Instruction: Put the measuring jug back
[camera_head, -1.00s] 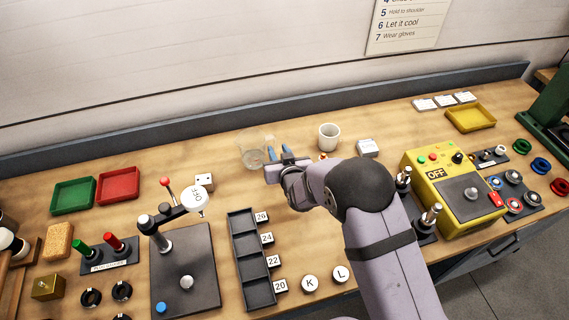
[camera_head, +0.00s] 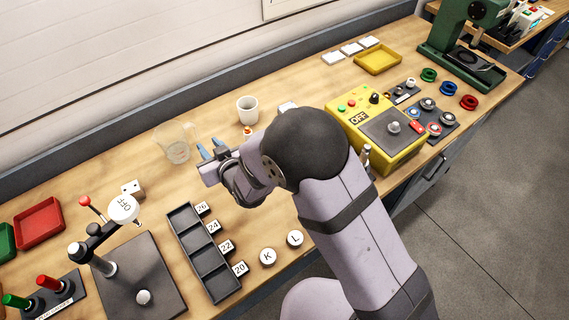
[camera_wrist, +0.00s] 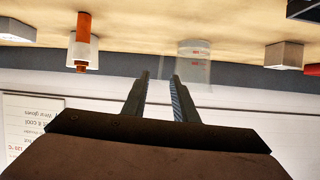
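The measuring jug (camera_head: 176,146) is clear and see-through. It stands upright on the wooden bench near the back wall, left of my gripper in the head view. In the wrist view, which looks upside down, the jug (camera_wrist: 195,53) shows faint red markings and lies just beyond the fingertips, a little right of them. No contact with the jug shows.
A white mug (camera_head: 247,110) and a small orange-topped bottle (camera_head: 248,132) stand right of the jug. A dark slotted tray (camera_head: 203,254) lies in front. A yellow control box (camera_head: 395,155) stands right.

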